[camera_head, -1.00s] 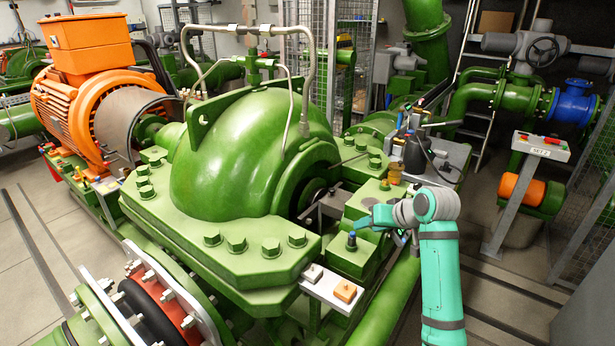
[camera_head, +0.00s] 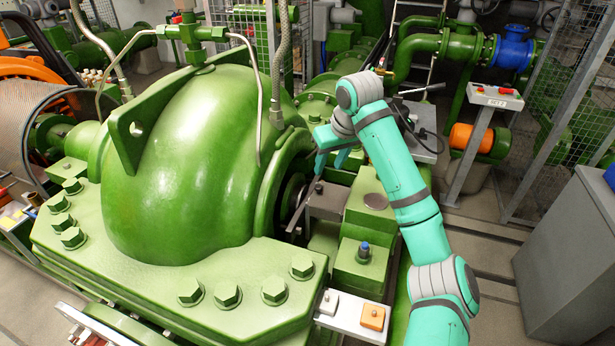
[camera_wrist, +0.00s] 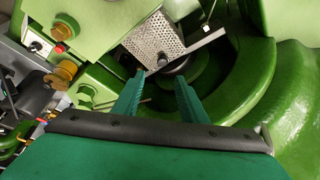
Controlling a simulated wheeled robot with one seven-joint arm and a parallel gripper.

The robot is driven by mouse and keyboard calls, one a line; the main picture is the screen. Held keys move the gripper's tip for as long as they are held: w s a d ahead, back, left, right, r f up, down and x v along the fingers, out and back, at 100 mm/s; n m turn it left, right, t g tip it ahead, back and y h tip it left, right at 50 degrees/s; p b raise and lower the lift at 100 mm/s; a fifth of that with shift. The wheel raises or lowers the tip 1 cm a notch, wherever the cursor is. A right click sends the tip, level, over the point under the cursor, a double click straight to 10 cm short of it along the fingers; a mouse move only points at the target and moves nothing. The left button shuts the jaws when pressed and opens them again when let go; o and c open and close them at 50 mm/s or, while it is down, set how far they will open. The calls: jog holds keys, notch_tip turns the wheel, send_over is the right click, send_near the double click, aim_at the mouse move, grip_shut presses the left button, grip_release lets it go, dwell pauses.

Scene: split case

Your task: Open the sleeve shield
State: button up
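The sleeve shield (camera_head: 328,203) is a grey metal plate at the shaft opening between the green casing and the bearing block in the head view. In the wrist view it is a perforated plate (camera_wrist: 152,38) with a plain metal strip along one side and a small dark knob near its lower end. My gripper (camera_head: 328,168) hangs just above the shield. In the wrist view my gripper (camera_wrist: 160,78) has its two teal fingers apart, with the knob seen beyond and between the tips. Nothing is held. Contact with the shield cannot be told.
The big green pump casing (camera_head: 190,165) stands close on the left. A bolt with a blue top (camera_head: 364,250) and a box with an orange button (camera_head: 373,316) sit nearer. Brass fittings (camera_wrist: 62,75) show left in the wrist view. A grey cabinet (camera_head: 575,260) stands right.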

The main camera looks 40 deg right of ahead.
aim_at(319, 187)
jog(key=x, duration=0.8)
jog(key=shift+w+a+f, duration=0.2)
jog(key=shift+a+f, duration=0.2)
jog(key=shift+w+d+f, duration=0.15)
jog(key=shift+d+f, duration=0.15)
jog(key=shift+f, duration=0.4)
grip_shut()
